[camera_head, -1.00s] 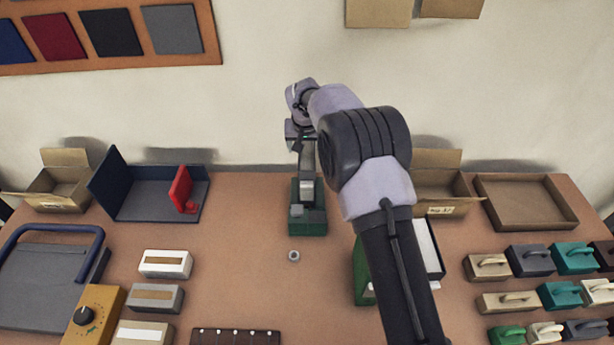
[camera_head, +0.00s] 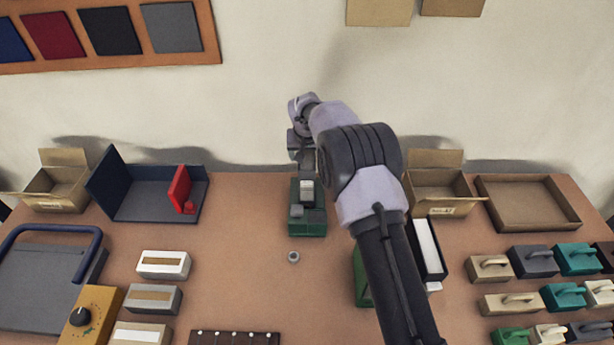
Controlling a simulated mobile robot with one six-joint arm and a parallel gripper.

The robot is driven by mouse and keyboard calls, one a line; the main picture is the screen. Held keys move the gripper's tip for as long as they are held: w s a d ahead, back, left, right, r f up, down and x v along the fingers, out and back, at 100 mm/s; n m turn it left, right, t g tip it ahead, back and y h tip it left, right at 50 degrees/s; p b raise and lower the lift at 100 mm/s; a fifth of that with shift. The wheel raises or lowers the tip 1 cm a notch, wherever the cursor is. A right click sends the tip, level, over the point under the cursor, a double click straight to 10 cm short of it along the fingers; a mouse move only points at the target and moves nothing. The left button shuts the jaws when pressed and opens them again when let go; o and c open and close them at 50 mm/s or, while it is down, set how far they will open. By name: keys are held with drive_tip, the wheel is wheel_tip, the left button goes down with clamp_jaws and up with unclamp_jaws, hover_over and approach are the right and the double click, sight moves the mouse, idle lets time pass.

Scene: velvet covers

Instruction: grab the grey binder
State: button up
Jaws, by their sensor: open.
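No object stands out clearly as a grey binder. A dark, black-looking case with a white inner face (camera_head: 427,245) stands right of centre, partly hidden behind my arm. A green upright piece (camera_head: 362,278) stands to its left, also partly covered by my arm. My gripper (camera_head: 303,160) hangs near the back wall, above and behind a small green device (camera_head: 308,222) with grey parts on top. It is open and holds nothing that I can see; its fingertips are hard to make out.
A navy and grey stand (camera_head: 150,200) with a red stop is at the back left. Cardboard boxes (camera_head: 62,185) and a shallow tray (camera_head: 527,203) line the back. Handled blocks (camera_head: 533,262) fill the right. A small ring (camera_head: 293,257) lies mid-table, with bare table around it.

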clamp_jaws()
idle(0.4)
